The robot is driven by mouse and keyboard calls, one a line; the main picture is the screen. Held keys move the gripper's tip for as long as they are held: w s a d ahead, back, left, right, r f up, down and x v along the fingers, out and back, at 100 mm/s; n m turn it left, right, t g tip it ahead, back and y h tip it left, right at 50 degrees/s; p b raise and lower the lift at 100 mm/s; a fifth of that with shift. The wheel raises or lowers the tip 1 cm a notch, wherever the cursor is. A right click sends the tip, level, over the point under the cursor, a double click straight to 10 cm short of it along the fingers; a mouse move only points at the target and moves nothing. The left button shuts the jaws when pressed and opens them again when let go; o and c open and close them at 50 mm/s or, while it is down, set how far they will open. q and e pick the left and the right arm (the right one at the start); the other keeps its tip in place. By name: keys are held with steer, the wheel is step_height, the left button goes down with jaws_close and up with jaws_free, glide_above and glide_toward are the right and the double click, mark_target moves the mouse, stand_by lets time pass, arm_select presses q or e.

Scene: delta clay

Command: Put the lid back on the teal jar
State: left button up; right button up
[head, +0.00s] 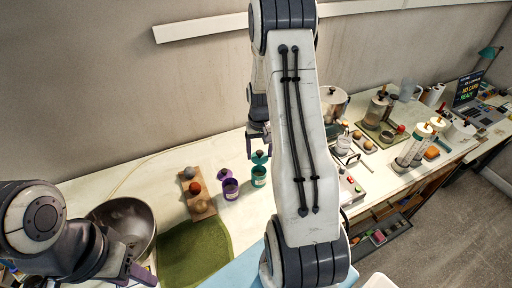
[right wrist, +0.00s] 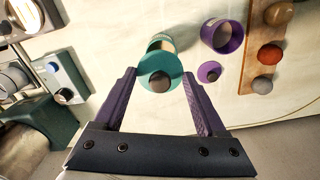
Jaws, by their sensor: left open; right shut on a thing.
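The teal jar (head: 259,180) stands upright on the pale worktop; its mouth is partly covered from view by the lid in the right wrist view (right wrist: 158,42). The teal lid (head: 261,159), with a dark round knob, is between the fingertips of my right gripper (head: 259,135). It also shows between the purple fingers in the right wrist view (right wrist: 146,73). The lid is over the jar's mouth, and I cannot tell whether they touch. My right gripper is shut on the lid. My left gripper (head: 139,266) is open and empty near the metal bowl, far from the jar.
A purple jar (head: 230,189) stands open left of the teal jar, its purple lid (right wrist: 209,72) beside it. A wooden board (head: 187,186) with several balls, a green mat (head: 195,255) and a metal bowl (head: 127,220) lie further left. My right arm hides the middle.

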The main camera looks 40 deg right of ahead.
mark_target(259, 161)
step_height(259, 161, down, 2)
steer(key=shift+w+a+f+b, duration=0.1)
steer(key=shift+b, duration=0.65)
step_height(259, 161, down, 2)
steer(key=shift+f+b, duration=0.2)
steer(key=shift+b, duration=0.8)
steer(key=shift+f+b, duration=0.5)
steer(key=shift+f, duration=0.3)
steer(key=shift+f, duration=0.15)
stand_by(0.5)
steer(key=o, duration=1.2)
steer(key=shift+o, duration=0.2)
